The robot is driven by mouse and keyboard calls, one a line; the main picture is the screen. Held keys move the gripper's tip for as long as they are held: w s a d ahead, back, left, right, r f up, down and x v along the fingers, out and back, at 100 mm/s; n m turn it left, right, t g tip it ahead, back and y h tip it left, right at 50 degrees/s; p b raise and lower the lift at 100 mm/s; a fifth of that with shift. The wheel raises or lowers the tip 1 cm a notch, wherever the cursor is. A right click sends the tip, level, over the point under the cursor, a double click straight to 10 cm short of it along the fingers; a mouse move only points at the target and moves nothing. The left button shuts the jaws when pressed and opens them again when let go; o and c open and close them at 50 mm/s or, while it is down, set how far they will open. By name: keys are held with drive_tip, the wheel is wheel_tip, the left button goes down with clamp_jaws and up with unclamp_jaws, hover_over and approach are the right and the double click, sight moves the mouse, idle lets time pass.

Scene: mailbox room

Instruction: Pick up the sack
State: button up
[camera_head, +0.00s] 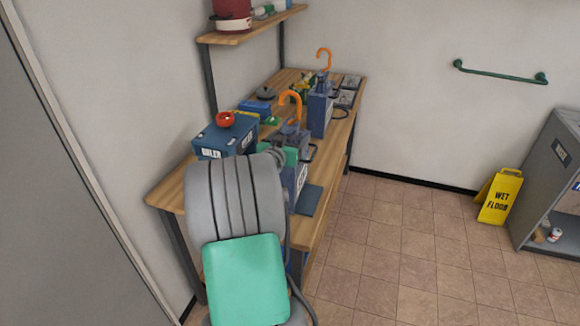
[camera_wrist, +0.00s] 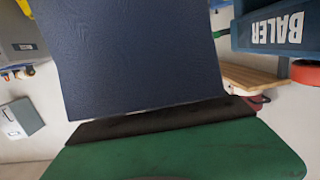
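I cannot pick out a sack for certain in either view. My gripper (camera_head: 292,139) is over the wooden workbench (camera_head: 172,196), in front of the blue containers, and my own arm partly hides it. In the wrist view a large, textured dark blue surface (camera_wrist: 140,55) fills the upper middle, very close to the camera. A black strip and a green surface lie below it. The fingertips cannot be made out, so neither their opening nor any hold shows.
A blue BALER box (camera_head: 226,138) with a red round thing (camera_head: 225,119) on top stands left of my gripper; it also shows inverted in the wrist view (camera_wrist: 276,27). Blue containers (camera_head: 320,112) and orange hooks crowd the bench. A yellow wet-floor sign (camera_head: 500,196) stands right; tiled floor between is clear.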

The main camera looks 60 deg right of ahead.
clamp_jaws()
idle(0.7)
drive_tip(key=shift+r, duration=0.1)
